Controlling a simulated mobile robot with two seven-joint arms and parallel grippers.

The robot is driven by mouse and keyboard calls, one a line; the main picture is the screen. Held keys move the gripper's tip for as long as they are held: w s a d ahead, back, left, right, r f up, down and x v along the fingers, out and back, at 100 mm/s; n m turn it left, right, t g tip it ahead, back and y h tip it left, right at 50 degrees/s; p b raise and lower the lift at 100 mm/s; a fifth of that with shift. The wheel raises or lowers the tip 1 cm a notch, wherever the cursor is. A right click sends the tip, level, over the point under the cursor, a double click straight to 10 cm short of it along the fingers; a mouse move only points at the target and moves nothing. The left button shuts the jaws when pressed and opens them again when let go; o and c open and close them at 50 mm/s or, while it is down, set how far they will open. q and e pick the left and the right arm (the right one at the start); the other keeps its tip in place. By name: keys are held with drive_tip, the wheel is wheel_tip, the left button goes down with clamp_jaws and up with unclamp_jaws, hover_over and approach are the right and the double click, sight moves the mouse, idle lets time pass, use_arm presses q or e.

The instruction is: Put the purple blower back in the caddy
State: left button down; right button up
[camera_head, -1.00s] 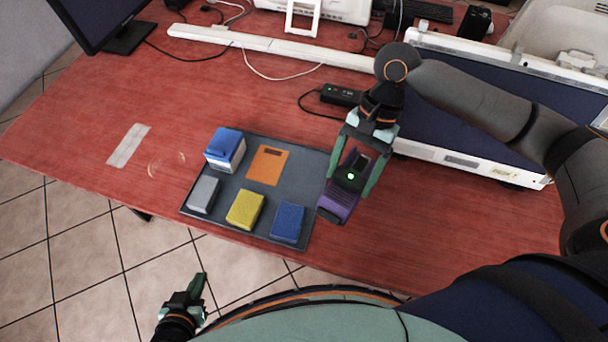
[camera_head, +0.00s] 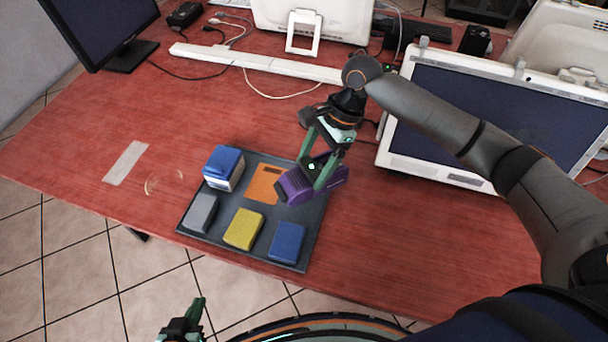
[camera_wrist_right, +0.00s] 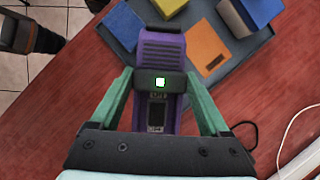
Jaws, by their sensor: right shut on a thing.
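The purple blower (camera_head: 294,188) is held in my right gripper (camera_head: 322,172), above the right edge of the dark grey caddy (camera_head: 268,222). In the right wrist view the blower (camera_wrist_right: 162,50) lies between the two green fingers of my right gripper (camera_wrist_right: 160,95), with its purple ribbed end pointing away. The caddy (camera_wrist_right: 200,25) is beyond it. An orange slot (camera_head: 262,190) with a dark mark shows in the caddy's back right, close to the blower's left end. My left gripper (camera_head: 193,318) is low at the bottom of the head view, off the table; its opening is unclear.
The caddy holds a blue-and-white box (camera_head: 223,168), a grey block (camera_head: 200,213), a yellow block (camera_head: 243,230) and a blue block (camera_head: 287,242). A large screen (camera_head: 490,115) stands to the right. A white power strip (camera_head: 255,62) lies behind. The red table's left part is mostly clear.

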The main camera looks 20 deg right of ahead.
sight(304, 176)
drive_tip(key=w+f, duration=0.1)
drive_tip(key=w+a+f, duration=0.1)
drive_tip(key=f, duration=0.1)
drive_tip(key=shift+w+a+f, duration=0.1)
drive_tip(key=shift+w, duration=0.2)
drive_tip(key=shift+f+b, duration=0.35)
drive_tip(key=shift+f, duration=1.15)
drive_tip(key=shift+f, duration=0.25)
drive_tip(key=o, duration=1.3)
drive_tip(key=p+v, duration=0.1)
drive_tip(key=v, duration=1.1)
drive_tip(key=shift+s+r, duration=0.1)
drive_tip(key=shift+r, duration=0.2)
